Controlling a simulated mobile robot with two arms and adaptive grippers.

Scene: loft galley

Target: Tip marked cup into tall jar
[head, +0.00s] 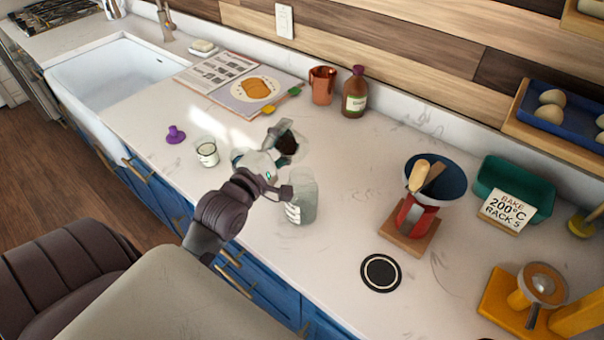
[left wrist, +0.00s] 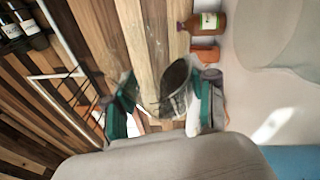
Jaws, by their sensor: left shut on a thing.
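My left gripper (head: 268,150) is shut on a clear cup (head: 291,133) with dark contents. It holds the cup above the counter, just behind and left of the jar's top in the head view. The cup looks tilted; its marking cannot be made out. In the left wrist view the cup (left wrist: 176,84) sits between the teal fingers of the gripper (left wrist: 165,108). The tall jar (head: 303,198) is clear, with pale markings, and stands upright on the counter. My arm is close to its left side. I cannot see anything pouring. My right gripper is not in view.
A small glass with pale contents (head: 207,153) and a purple stopper (head: 175,135) stand to the left. A copper mug (head: 321,85) and brown bottle (head: 355,93) are behind. A red stand with a dark bowl (head: 432,175) and black round mat (head: 380,273) are right.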

